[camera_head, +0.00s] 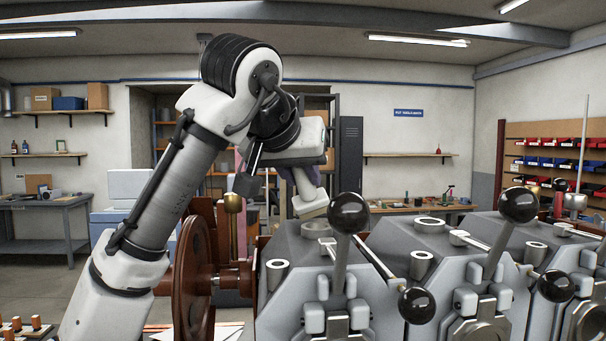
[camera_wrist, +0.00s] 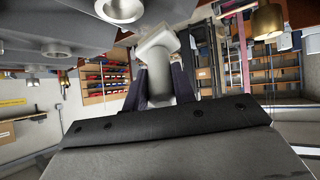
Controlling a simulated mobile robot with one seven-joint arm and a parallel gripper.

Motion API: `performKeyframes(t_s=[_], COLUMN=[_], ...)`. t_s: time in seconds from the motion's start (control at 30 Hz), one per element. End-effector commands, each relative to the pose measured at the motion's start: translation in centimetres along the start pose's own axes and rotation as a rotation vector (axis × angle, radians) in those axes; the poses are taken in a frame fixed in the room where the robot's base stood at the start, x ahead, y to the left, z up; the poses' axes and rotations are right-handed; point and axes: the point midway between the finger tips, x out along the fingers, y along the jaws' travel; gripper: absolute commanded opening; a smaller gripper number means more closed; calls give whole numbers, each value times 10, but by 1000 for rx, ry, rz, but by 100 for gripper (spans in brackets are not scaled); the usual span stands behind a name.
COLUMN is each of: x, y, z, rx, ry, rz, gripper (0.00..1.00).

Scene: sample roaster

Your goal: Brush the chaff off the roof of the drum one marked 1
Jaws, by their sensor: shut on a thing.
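In the wrist view the pale brush (camera_wrist: 158,48) sits between the two dark fingers of my gripper (camera_wrist: 160,82). I cannot tell whether the brush touches the roof. A metal ring (camera_head: 317,229) stands on this roof, close to the brush. No number 1 is readable, and no chaff can be made out.
A black ball lever (camera_head: 349,212) rises in front of the roof. More grey drums (camera_head: 427,246) with levers stand to the right. A red-brown wheel (camera_head: 195,264) and a brass fitting (camera_head: 233,204) stand left of the drum, near my arm.

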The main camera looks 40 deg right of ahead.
Motion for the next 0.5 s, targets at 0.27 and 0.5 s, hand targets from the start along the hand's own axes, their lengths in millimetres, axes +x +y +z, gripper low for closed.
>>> performKeyframes(t_s=[0.27, 0.5], x=[-17, -30], y=[3, 4], z=[-23, -41], rx=[0, -1], ry=[4, 3], rz=[1, 0], gripper=[0, 0])
